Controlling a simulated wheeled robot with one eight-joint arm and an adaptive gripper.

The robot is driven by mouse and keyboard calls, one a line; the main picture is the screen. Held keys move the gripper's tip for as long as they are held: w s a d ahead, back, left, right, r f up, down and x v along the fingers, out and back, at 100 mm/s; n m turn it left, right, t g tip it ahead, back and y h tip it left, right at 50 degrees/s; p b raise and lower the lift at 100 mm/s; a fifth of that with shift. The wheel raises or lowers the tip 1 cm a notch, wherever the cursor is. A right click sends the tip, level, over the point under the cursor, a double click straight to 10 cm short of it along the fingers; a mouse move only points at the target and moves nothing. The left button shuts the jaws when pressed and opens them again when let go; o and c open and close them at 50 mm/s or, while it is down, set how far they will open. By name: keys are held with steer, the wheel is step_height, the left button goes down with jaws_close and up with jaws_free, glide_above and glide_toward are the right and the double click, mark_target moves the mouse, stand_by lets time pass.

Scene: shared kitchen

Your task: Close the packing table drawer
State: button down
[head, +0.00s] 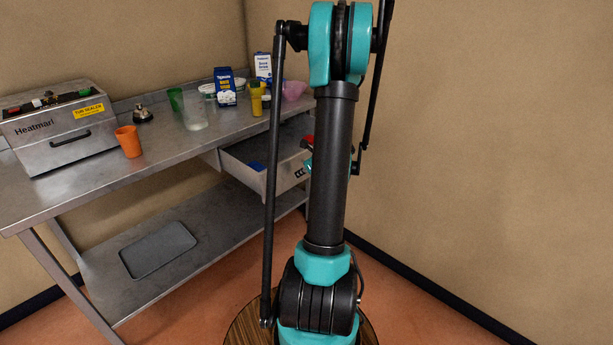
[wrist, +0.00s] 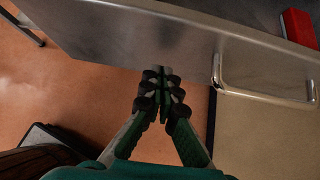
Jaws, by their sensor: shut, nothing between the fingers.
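The packing table drawer (head: 240,171) is pulled out under the right end of the metal table. In the wrist view its grey metal front (wrist: 125,36) spans the upper part, with a bar handle (wrist: 265,95) at the right. My gripper (wrist: 162,76) is shut and empty, its fingertips at the lower edge of the drawer front, left of the handle. I cannot tell whether they touch it. In the head view my arm hides most of the gripper and part of the drawer front.
The metal table (head: 95,178) holds a Heatmari box (head: 62,140), an orange cup (head: 129,141), a green cup (head: 175,99) and cartons (head: 225,88). A blue item (head: 257,166) lies in the drawer. A grey tray (head: 158,250) lies on the lower shelf. Walls stand behind and right.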

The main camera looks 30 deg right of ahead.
steer(key=shift+w+a, duration=0.2)
steer(key=shift+w, duration=0.25)
steer(key=shift+w, duration=0.1)
steer(key=w+a, duration=0.3)
steer(key=w, duration=0.5)
steer(key=w+a, duration=0.3)
steer(key=w, duration=0.6)
steer(key=w+a, duration=0.3)
steer(key=w, duration=0.6)
steer(key=shift+a, duration=0.3)
steer(key=shift+w+a+r, duration=0.1)
steer(key=shift+w+a, duration=0.1)
steer(key=shift+w, duration=0.5)
